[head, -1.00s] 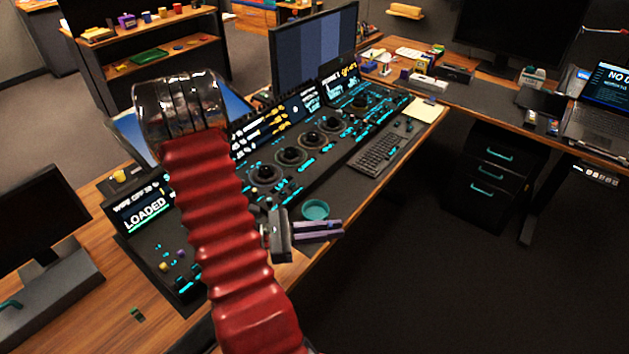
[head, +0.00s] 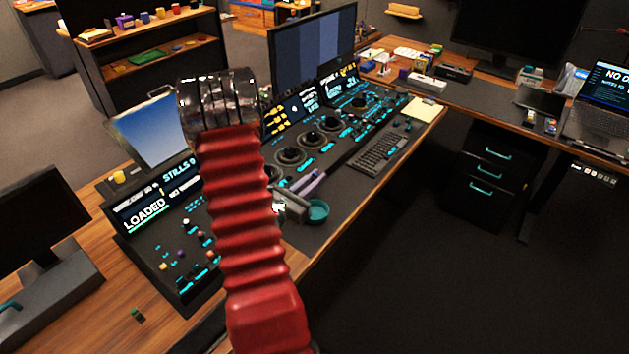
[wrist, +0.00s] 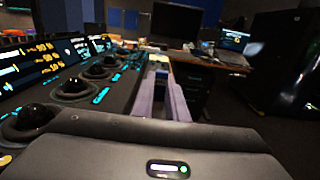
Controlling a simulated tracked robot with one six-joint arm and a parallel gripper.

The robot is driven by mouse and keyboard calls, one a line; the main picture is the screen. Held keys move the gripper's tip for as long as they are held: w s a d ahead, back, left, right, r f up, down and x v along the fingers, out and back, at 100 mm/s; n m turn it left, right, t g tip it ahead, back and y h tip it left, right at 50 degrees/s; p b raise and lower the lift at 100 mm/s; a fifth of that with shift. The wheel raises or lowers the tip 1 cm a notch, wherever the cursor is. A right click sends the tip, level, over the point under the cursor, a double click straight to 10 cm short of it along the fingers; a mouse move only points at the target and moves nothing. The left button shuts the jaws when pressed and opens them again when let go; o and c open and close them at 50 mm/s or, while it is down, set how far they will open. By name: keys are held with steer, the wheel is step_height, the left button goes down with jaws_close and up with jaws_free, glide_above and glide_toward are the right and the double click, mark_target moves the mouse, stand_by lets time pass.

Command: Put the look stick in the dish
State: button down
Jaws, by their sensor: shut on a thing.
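My gripper (head: 320,174) has a dark grey body and two purple fingers. In the head view it is over the front of the panel, just left of and beyond the dish, with its fingers pointing up and right. In the wrist view the fingers (wrist: 162,68) are close together. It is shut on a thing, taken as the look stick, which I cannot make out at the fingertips. The dish (head: 318,211) is a small round teal bowl near the desk's front edge. My gripper's body overlaps its left side in the picture. I cannot make out the dish in the wrist view.
The black control panel (head: 178,246) carries raised trackballs (head: 290,156) and lit screens. A keyboard (head: 378,152) and notepad (head: 425,108) lie to the right. A tall monitor (head: 312,52) stands behind.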

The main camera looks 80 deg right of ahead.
mark_target(315, 214)
stand_by(0.3)
steer(key=shift+f, duration=5.5)
steer(key=c, duration=1.7)
jaws_free()
steer(key=shift+o, duration=0.2)
steer(key=shift+r, duration=0.1)
steer(key=shift+r, duration=3.4)
steer(key=shift+s, duration=0.1)
